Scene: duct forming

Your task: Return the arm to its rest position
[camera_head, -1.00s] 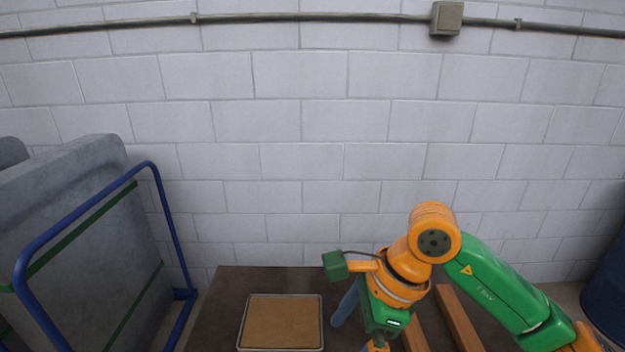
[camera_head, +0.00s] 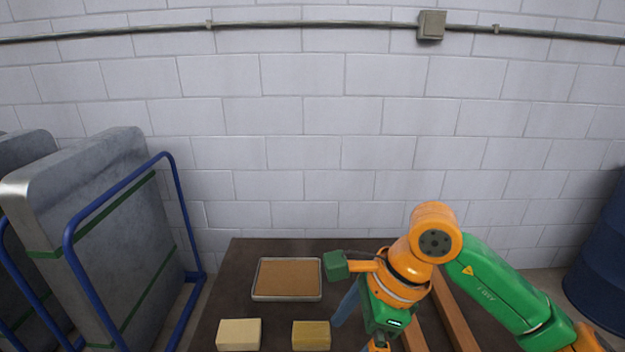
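My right arm (camera_head: 490,285) comes in from the lower right, green and orange, bent at the elbow and reaching down over the table (camera_head: 225,290). Its wrist is above the right half of the table. The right gripper's fingertips are below the bottom edge of the picture, so its opening and anything in it are hidden. My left arm and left gripper are not in view.
A metal tray (camera_head: 256,294) with a brown surface lies on the table. Two yellowish blocks, one pale (camera_head: 239,334) and one darker (camera_head: 311,335), sit nearer. Wooden bars (camera_head: 452,310) lie behind my arm. A blue-framed cart (camera_head: 170,230) with grey slabs (camera_head: 100,200) stands left, a blue barrel (camera_head: 600,265) right.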

